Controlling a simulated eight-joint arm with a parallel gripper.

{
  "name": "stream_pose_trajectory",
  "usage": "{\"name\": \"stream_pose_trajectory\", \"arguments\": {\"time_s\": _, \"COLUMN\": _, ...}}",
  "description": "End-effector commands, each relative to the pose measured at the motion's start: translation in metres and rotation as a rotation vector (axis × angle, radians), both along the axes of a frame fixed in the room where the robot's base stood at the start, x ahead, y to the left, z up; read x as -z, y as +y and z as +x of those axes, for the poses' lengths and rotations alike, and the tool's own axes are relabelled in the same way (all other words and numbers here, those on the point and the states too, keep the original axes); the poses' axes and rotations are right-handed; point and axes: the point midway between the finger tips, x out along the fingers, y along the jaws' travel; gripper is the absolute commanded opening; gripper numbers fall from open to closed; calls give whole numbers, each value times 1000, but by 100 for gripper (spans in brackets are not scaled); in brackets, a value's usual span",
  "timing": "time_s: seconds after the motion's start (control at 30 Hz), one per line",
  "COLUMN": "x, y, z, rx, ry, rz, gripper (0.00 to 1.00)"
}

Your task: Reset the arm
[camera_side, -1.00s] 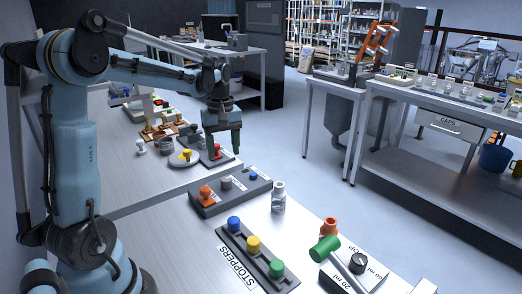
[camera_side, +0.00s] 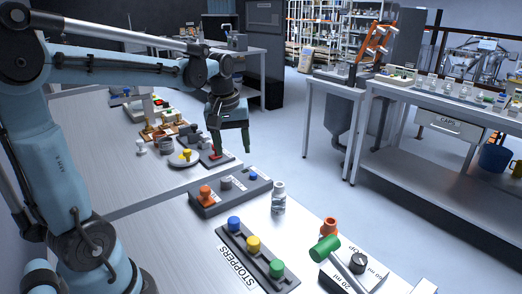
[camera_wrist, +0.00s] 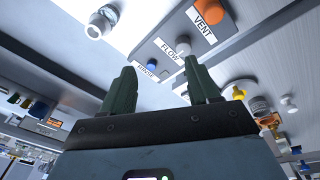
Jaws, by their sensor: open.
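My gripper (camera_side: 232,143) hangs above the back edge of the near bench in the side view, its green fingers apart and nothing between them. In the wrist view the two dark green fingers (camera_wrist: 162,92) stand well apart. A grey control panel (camera_side: 228,195) lies below it on the bench, with an orange knob (camera_side: 205,191), a grey knob and a blue button. In the wrist view the panel labels VENT and FLOW can be read, and the orange knob (camera_wrist: 211,12) shows at the top. A clear vial (camera_side: 278,197) stands upright to the right of the panel.
A stopper rack (camera_side: 262,266) holds blue, yellow and green stoppers at the front. An orange and green device (camera_side: 326,240) and a box with a black dial (camera_side: 358,264) are to its right. A plate with a yellow-topped piece (camera_side: 184,158) lies behind the panel. The air around my gripper is clear.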

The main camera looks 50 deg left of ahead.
Motion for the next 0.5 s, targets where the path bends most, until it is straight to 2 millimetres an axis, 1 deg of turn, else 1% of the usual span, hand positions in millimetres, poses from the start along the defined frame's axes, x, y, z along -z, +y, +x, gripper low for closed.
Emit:
{"name": "stream_pose_trajectory", "arguments": {"time_s": 0.03, "x": -1, "y": -17, "z": -6, "rx": 86, "ry": -33, "rz": 21, "gripper": 60}}
{"name": "stream_pose_trajectory", "arguments": {"time_s": 0.2, "x": 2, "y": -61, "z": -21, "rx": 370, "ry": -151, "rz": 106, "gripper": 60}}
{"name": "stream_pose_trajectory", "arguments": {"time_s": 0.4, "x": 14, "y": -105, "z": -42, "rx": 678, "ry": -286, "rz": 214, "gripper": 60}}
{"name": "stream_pose_trajectory", "arguments": {"time_s": 0.5, "x": 20, "y": -120, "z": -50, "rx": 794, "ry": -339, "rz": 260, "gripper": 60}}
